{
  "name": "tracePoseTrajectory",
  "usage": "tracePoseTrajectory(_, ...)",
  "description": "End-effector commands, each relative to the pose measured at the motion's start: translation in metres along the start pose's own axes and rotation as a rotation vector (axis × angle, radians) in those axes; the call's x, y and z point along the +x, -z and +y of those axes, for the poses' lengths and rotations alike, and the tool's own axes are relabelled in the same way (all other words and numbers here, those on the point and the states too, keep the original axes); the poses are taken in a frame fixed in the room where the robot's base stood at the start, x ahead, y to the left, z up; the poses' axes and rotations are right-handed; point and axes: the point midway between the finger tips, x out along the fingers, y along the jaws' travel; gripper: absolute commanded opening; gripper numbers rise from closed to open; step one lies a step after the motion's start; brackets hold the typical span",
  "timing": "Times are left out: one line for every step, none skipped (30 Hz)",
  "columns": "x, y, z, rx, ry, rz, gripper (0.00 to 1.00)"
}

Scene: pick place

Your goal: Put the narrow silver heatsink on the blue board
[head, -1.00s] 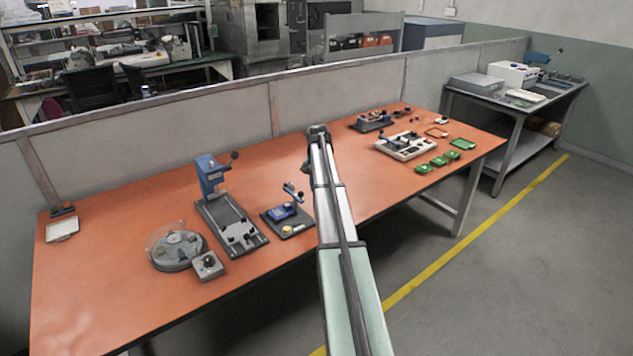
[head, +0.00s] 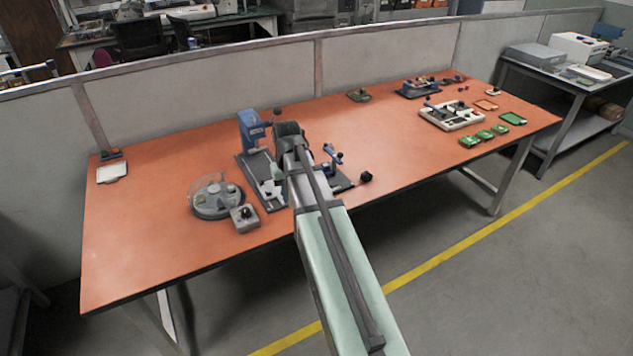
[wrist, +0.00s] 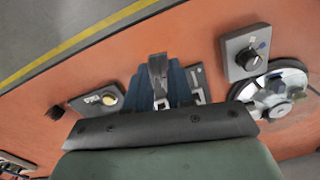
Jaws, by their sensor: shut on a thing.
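My gripper (head: 288,135) is over the orange table, in front of the grey base of the blue press, and its fingers are hidden in the head view. In the wrist view a narrow silver piece (wrist: 158,72), which looks like the heatsink, stands out past the dark bar of my gripper. My gripper is shut on it, though the fingertips are hard to make out. A blue shape (wrist: 178,85) lies just beside and behind the piece; I cannot tell whether it is the blue board or part of the press. In the head view my arm hides part of the small dark fixture.
The blue press (head: 251,131) stands close left of my gripper. A round grey turntable (head: 215,207) and a knob box (head: 243,218) are at front left. A yellow button (wrist: 109,100) shows in the wrist view. Green boards (head: 485,135) lie far right.

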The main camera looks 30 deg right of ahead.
Motion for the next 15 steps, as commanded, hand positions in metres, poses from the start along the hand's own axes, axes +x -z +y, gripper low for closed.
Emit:
tracePoseTrajectory(-0.001, -0.006, -0.017, -0.026, 0.0, 0.0, 0.0)
tracePoseTrajectory(-0.002, -0.008, -0.025, -0.041, 0.0, 0.0, 0.0)
tracePoseTrajectory(-0.003, -0.01, -0.036, -0.058, 0.0, 0.0, 0.0)
tracePoseTrajectory(-0.004, -0.01, -0.044, -0.07, 0.0, 0.0, 0.0)
tracePoseTrajectory(-0.004, -0.011, -0.051, -0.082, 0.0, 0.0, 0.0)
tracePoseTrajectory(-0.005, -0.012, -0.058, -0.094, 0.0, 0.0, 0.0)
tracePoseTrajectory(-0.005, -0.013, -0.064, -0.104, 0.0, 0.0, 0.0)
tracePoseTrajectory(-0.006, -0.014, -0.069, -0.112, 0.0, 0.0, 0.0)
tracePoseTrajectory(-0.006, -0.014, -0.075, -0.121, 0.0, 0.0, 0.0)
tracePoseTrajectory(-0.006, -0.015, -0.08, -0.129, 0.0, 0.0, 0.0)
tracePoseTrajectory(-0.007, -0.015, -0.083, -0.135, 0.0, 0.0, 0.0)
tracePoseTrajectory(-0.007, -0.016, -0.088, -0.143, 0.0, 0.0, 0.0)
tracePoseTrajectory(-0.007, -0.016, -0.092, -0.149, 0.0, 0.0, 0.0)
tracePoseTrajectory(-0.008, -0.017, -0.095, -0.154, 0.0, 0.0, 0.0)
tracePoseTrajectory(-0.008, -0.018, -0.1, -0.162, 0.0, 0.0, 0.0)
